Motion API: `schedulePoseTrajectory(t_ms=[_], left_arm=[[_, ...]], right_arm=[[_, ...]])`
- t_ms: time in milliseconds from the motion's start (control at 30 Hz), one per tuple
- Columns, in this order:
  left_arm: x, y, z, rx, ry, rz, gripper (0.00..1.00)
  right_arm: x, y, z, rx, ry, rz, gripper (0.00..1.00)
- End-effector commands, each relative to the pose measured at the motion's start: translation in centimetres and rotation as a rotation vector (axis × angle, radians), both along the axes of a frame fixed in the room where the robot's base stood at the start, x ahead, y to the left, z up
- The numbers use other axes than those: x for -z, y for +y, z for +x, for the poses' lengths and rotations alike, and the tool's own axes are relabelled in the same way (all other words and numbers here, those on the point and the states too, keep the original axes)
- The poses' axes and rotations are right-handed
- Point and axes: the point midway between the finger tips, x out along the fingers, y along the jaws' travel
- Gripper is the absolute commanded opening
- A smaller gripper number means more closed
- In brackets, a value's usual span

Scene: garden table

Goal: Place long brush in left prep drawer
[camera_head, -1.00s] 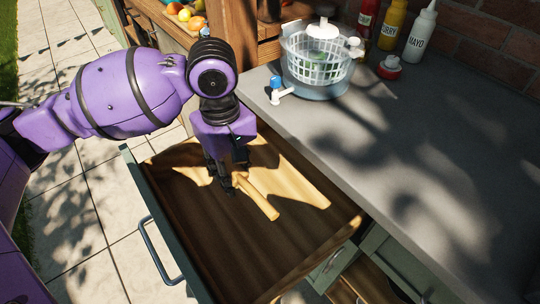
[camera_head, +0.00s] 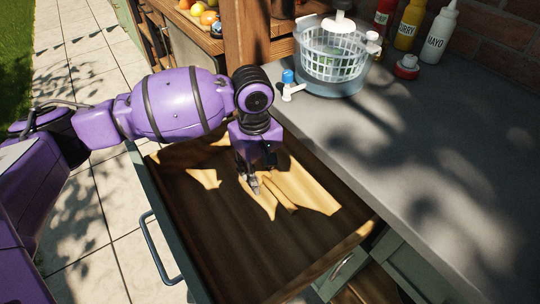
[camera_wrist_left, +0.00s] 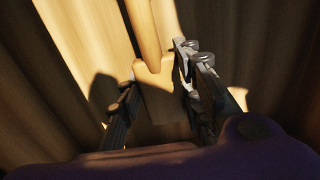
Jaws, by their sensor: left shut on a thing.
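The left prep drawer (camera_head: 335,253) is pulled open below the counter. My left gripper (camera_head: 252,187) points down inside it and is shut on the long brush (camera_head: 286,194). The brush's pale wooden handle sticks out to the right of the fingers in the head view. In the left wrist view the brush (camera_wrist_left: 160,92) lies between the fingers of the left gripper (camera_wrist_left: 158,100), its handle running up and away. The brush is close to the drawer floor; I cannot tell whether it touches. The right gripper is not in view.
A grey counter (camera_head: 440,150) borders the drawer on the right. A salad spinner (camera_head: 335,60) stands at its back edge, with several sauce bottles (camera_head: 440,32) behind. The drawer's front handle (camera_head: 152,245) is at lower left. Most of the drawer floor is bare.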

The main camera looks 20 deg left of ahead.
Motion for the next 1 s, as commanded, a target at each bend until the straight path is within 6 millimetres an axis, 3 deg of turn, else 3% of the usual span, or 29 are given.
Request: schedulePoseTrajectory(t_ms=[567, 600, 700, 1000], left_arm=[[1.1, 0.0, -0.1, -0.001, 0.001, -0.001, 0.0], [1.2, 0.0, -0.1, -0.001, 0.001, 0.0, 0.35], [1.2, 0.0, -0.1, -0.001, 0.001, 0.0, 0.48], [1.2, 0.0, -0.1, 0.0, 0.001, 0.0, 0.52]], right_arm=[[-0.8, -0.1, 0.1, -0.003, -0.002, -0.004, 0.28], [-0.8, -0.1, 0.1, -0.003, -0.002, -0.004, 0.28], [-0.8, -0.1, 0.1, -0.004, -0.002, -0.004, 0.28], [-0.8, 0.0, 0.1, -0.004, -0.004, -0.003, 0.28]])
